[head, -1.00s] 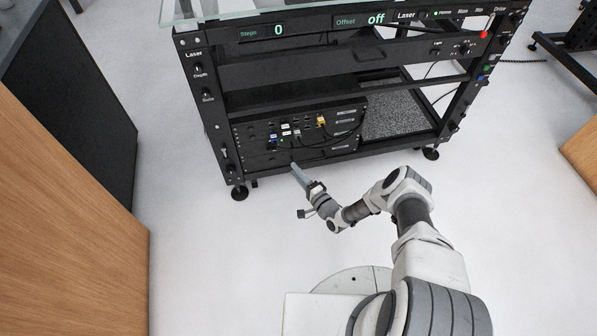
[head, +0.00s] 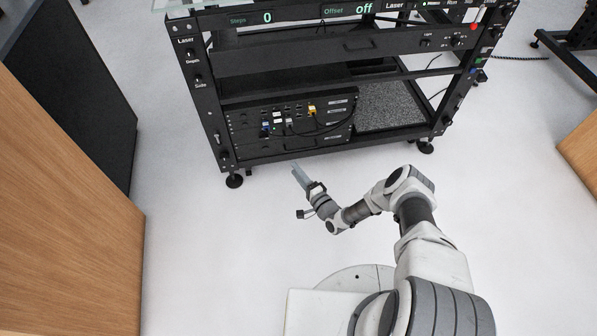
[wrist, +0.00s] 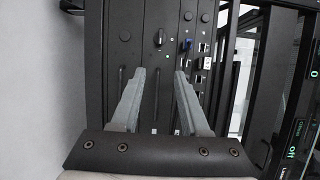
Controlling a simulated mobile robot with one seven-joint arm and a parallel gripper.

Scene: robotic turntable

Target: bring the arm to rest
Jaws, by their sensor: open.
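My gripper (head: 299,174) is held out in front of the black rack (head: 228,160), low and near the rack's lower shelf in the head view. In the wrist view my gripper (wrist: 158,75) shows two grey fingers spread apart with nothing between them. Beyond the fingers is the dark front panel (wrist: 130,50) of the equipment box in the rack. The fingertips look apart from the panel, with white floor between them and the rack in the head view. My arm is bent at the elbow.
The equipment box (head: 290,125) has connectors and cables on its front. Rack displays read Steps 0 and Offset off. A wooden panel (head: 65,215) stands at left, and another wooden piece (head: 580,150) at right. White floor (head: 190,250) is clear between.

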